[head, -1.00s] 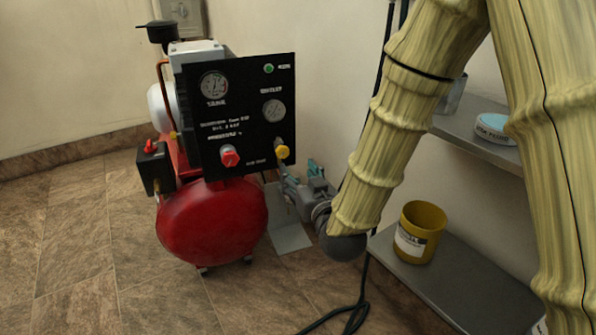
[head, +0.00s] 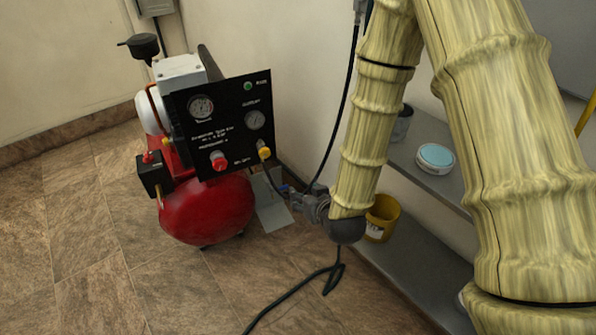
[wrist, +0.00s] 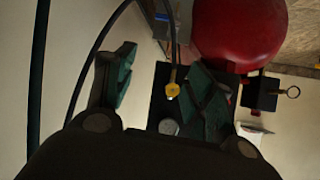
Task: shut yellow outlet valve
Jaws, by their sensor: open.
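The yellow outlet valve (head: 264,153) is a small yellow knob at the lower right of the black panel (head: 200,132) on the red compressor. My gripper (head: 287,190) is below and to the right of it in the head view, apart from it. In the wrist view, the yellow valve (wrist: 172,85) shows between the open fingers of my gripper (wrist: 162,88), closer to the right finger. Nothing is held. I cannot tell from these frames how far the valve is turned.
A red knob (head: 218,160) sits left of the yellow valve. The red tank (head: 207,212) is below the panel. A dark hose (head: 346,95) hangs near my arm. A grey shelf (head: 400,272) with a yellow can (head: 383,215) stands at right.

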